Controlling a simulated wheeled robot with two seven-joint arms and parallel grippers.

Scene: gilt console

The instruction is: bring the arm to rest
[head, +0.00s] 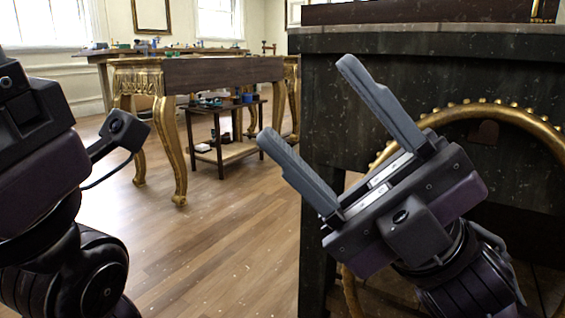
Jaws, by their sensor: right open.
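My right gripper (311,99) is raised at the right of the head view, tilted up and to the left. Its two long grey fingers stand wide apart with nothing between them. It is in front of a dark cabinet-like console (340,70); whether it touches the console cannot be told. My left arm fills the left edge of the view. Its gripper's fingertips are not visible.
The dark console with a gilt curved ornament (540,124) stands close on the right. A gilt-legged table (225,73) and a low dark shelf stand (217,157) with small items are farther back. The wooden floor (200,240) between is clear.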

